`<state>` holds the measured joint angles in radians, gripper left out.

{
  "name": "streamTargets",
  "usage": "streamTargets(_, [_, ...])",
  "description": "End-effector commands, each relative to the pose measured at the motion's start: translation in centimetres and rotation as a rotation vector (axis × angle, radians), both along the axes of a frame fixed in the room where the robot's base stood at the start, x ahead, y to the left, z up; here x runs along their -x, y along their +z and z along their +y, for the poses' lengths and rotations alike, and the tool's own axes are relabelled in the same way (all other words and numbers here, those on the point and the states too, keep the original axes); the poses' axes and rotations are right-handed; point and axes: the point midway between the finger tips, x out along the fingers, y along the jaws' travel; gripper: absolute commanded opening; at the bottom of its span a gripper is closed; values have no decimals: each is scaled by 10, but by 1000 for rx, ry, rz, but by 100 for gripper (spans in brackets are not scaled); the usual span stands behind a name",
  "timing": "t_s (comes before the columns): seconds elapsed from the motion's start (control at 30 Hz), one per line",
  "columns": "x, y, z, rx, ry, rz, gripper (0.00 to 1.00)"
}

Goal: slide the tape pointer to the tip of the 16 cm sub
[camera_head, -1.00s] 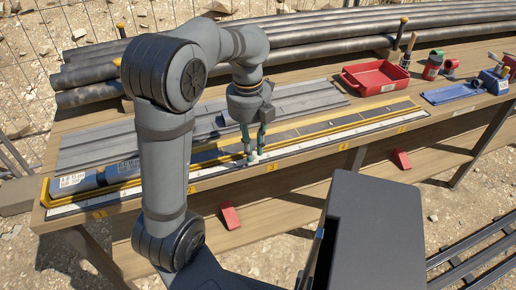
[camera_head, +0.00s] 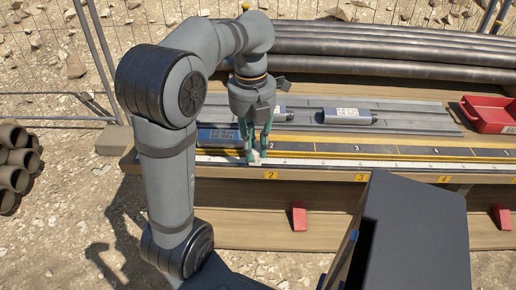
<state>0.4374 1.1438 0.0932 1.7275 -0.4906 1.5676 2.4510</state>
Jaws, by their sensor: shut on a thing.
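My gripper (camera_head: 258,156) is shut on a small pale block at the ruled tape, which I take for the tape pointer (camera_head: 256,161); the fingers partly hide it. The white tape (camera_head: 400,164) runs along the bench's front edge. A blue-grey labelled sub (camera_head: 218,136) lies in the yellow-edged lane behind the tape, just left of my fingers. Its right end is partly hidden by my gripper, and its left part by my arm. The label is too small to read surely. Another grey labelled sub (camera_head: 347,116) lies on the grey rack farther back.
Numbered yellow tags (camera_head: 361,177) line the bench front. The lane right of my gripper has dark numbered plates (camera_head: 357,149). A grey rack (camera_head: 410,118) and long pipes (camera_head: 400,48) lie behind. A red tray (camera_head: 485,115) stands at the right. The tape to the right is clear.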

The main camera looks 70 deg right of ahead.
Motion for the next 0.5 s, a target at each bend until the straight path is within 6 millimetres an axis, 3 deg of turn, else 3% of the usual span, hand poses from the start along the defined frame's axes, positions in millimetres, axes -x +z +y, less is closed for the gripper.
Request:
streamTargets(0.33, [-1,2,-2,7,-1,-1,0])
streamTargets(0.37, [-1,2,-2,7,-1,-1,20])
streamTargets(0.5, [0,1,-1,5,-1,0,29])
